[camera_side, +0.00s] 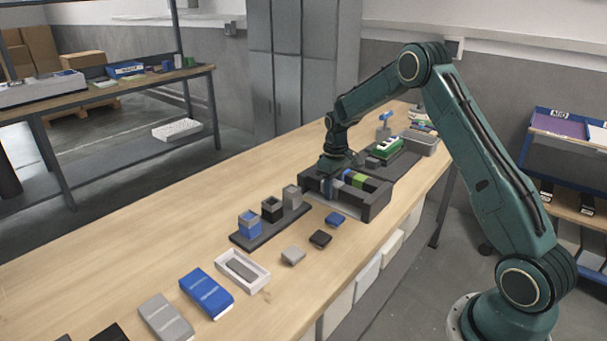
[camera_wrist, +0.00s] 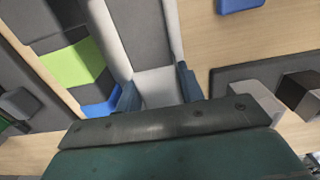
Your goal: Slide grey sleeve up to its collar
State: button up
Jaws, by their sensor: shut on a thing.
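The grey sleeve (camera_wrist: 157,88) is a light grey block in the wrist view. It sits between the two fingers of my gripper (camera_wrist: 158,92), which is shut on it. A dark grey channel with pale side rails (camera_wrist: 173,30) runs from the sleeve toward the top of that view. I cannot tell which part is the collar. In the side view my gripper (camera_side: 331,180) reaches down into the left end of a black frame (camera_side: 376,207). The arm and frame hide most of the sleeve there. A green sleeve (camera_wrist: 75,65) and a blue sleeve (camera_wrist: 100,108) lie beside the grey one.
A dark rack (camera_side: 268,234) with blue, black and grey blocks stands left of the frame. Loose blue (camera_side: 336,219), black (camera_side: 320,239) and grey (camera_side: 293,256) pieces lie in front. A white tray (camera_side: 262,283) is nearer. A green-topped item (camera_side: 390,150) stands behind.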

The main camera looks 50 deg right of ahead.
jog(key=shift+w+r, duration=0.1)
jog(key=shift+w, duration=0.85)
jog(key=o, duration=0.7)
jog(key=shift+r, duration=3.4)
